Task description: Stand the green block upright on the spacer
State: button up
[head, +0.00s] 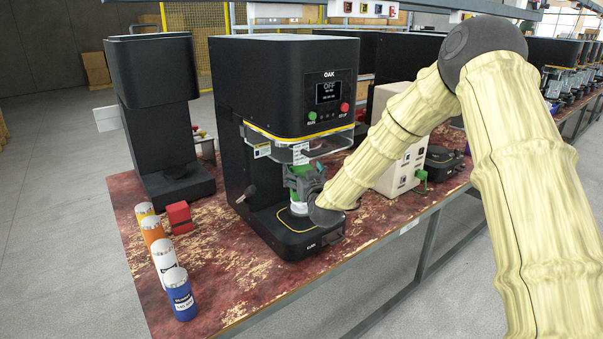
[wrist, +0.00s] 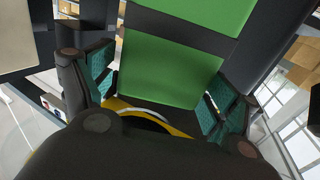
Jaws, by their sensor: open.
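The green block (head: 295,194), upright, stands inside the front opening of the black OAK machine. A white piece, which looks like the spacer (head: 298,209), shows directly under it on the machine's base. My gripper (head: 305,185) reaches in from the right at the block and hides part of it. In the wrist view the green block (wrist: 170,75), crossed by a dark band, fills the space between the open fingers (wrist: 160,97). The fingers are around the block; I cannot tell whether either touches it. The exact contact of block and spacer is partly hidden.
The OAK machine (head: 285,85) has a clear guard (head: 290,150) above the gripper. Several cans, including a blue one (head: 180,294), and a red block (head: 179,217) stand left on the worn red table (head: 240,291). A beige box (head: 400,165) stands right.

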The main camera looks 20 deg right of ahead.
jog(key=s+b, duration=0.1)
jog(key=s, duration=1)
jog(key=shift+s+a, duration=0.25)
jog(key=shift+s, duration=0.1)
jog(key=shift+w, duration=0.1)
dwell(0.7)
